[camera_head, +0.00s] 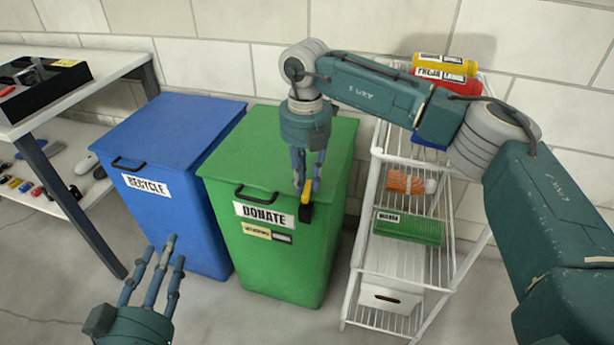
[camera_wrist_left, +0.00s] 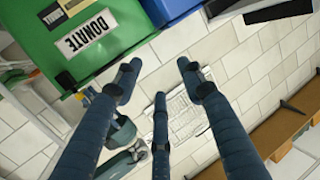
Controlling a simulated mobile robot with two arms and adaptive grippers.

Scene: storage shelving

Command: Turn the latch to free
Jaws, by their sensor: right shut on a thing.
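The green DONATE bin (camera_head: 262,155) stands in the middle of the head view, with its lid down. A small yellow-and-black piece, which looks like the latch (camera_head: 306,211), is at the right of the bin's front top edge. My right gripper (camera_head: 307,183) points down over this edge and is shut on the yellow part. The fingers hide some of it, and I cannot tell how far it is turned. My left gripper (camera_head: 157,262) is open and empty, low in front of the blue bin. Its spread fingers also show in the left wrist view (camera_wrist_left: 160,76).
The blue RECYCLE bin (camera_head: 178,125) stands left of the green one. A white wire rack (camera_head: 370,190) with several items is close on the right, below my right arm. A table (camera_head: 100,75) is at the left. Floor in front is clear.

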